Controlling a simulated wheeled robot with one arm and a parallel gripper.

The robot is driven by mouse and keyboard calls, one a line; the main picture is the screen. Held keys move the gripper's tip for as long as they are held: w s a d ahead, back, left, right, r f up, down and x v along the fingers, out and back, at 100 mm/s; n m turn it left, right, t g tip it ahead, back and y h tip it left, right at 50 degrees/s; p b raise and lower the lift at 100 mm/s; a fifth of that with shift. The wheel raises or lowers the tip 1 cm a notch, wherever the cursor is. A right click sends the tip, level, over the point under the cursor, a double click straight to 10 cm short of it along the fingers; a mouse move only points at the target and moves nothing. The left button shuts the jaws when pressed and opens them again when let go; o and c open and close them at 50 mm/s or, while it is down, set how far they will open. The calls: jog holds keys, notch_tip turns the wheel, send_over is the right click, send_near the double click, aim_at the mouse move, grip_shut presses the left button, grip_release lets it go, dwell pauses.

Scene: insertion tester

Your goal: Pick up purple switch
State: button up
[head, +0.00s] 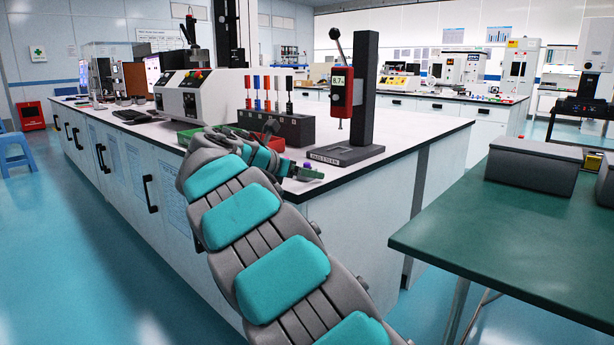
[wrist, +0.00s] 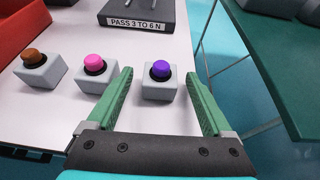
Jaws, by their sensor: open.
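The purple switch (wrist: 160,71) is a purple button with a dark collar on a light grey cube. In the wrist view it stands upright on the white bench top near its right edge. My gripper (wrist: 160,96) is open, with one green finger on each side of the switch in the picture. I cannot tell how far above it the fingers are. In the head view a small purple spot of the switch (head: 308,166) shows near the bench corner, mostly hidden by my gripper (head: 305,174).
A pink switch (wrist: 95,65) and an orange-brown switch (wrist: 34,57) stand in a row to the left. A tester stand (head: 365,95) with a labelled base is behind. A red bin (wrist: 18,28) is at the left. A green-topped table (head: 510,235) is to the right, across a gap.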

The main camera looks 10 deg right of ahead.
jog(key=shift+w+d+f, duration=0.1)
jog(key=shift+w+d, duration=0.05)
grip_shut()
dwell(0.6)
